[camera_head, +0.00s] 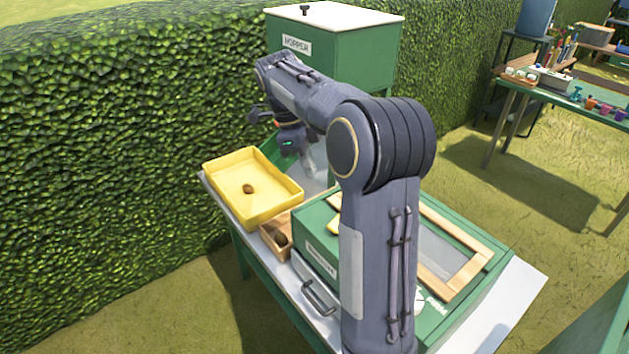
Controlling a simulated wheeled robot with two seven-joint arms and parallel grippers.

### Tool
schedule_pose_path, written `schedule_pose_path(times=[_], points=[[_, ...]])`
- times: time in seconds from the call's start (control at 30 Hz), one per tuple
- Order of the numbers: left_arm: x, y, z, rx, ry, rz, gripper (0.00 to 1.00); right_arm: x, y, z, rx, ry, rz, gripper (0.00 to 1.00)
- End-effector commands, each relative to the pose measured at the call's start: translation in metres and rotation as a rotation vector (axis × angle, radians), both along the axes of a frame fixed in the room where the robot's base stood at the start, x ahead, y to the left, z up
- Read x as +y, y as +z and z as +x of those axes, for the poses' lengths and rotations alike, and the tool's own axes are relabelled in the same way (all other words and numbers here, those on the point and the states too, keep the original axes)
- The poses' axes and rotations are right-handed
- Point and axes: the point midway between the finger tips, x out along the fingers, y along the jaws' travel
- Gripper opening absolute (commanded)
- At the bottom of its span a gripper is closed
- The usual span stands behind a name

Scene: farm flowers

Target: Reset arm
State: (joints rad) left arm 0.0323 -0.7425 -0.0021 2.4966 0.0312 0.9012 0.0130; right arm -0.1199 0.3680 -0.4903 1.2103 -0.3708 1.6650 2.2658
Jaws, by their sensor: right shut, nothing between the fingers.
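My right arm rises from the bottom of the head view and bends toward the hopper. My right gripper (307,160) hangs over the far part of the bench, just right of the yellow tray. It is shut and empty; the arm partly hides it. The yellow tray (224,168) holds one small brown lump (249,188). My left gripper is not in view.
A green hopper (375,40) with a white lid stands behind. A small wooden box (272,228) with a dark object sits beside the tray. A green cabinet (352,282) with a drawer handle and wooden frame (462,270) fills the bench's near part. A hedge (110,130) borders the left.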

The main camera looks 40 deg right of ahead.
Motion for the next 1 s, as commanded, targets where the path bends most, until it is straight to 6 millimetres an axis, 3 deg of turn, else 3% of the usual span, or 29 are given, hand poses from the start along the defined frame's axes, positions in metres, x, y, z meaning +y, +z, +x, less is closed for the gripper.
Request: schedule_pose_path(times=[0.2,0.8,0.9,1.0], points=[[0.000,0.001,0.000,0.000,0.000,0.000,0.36,0.003,0.017,0.004,0.001,0.000,-0.001,0.00],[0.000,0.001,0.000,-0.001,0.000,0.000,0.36,0.003,0.018,0.003,0.000,0.002,0.002,0.00],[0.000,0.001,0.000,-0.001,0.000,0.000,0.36,0.005,0.017,-0.002,-0.013,0.059,0.038,0.00],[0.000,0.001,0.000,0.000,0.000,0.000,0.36,0.014,0.012,-0.018,-0.057,0.242,0.133,0.00]])
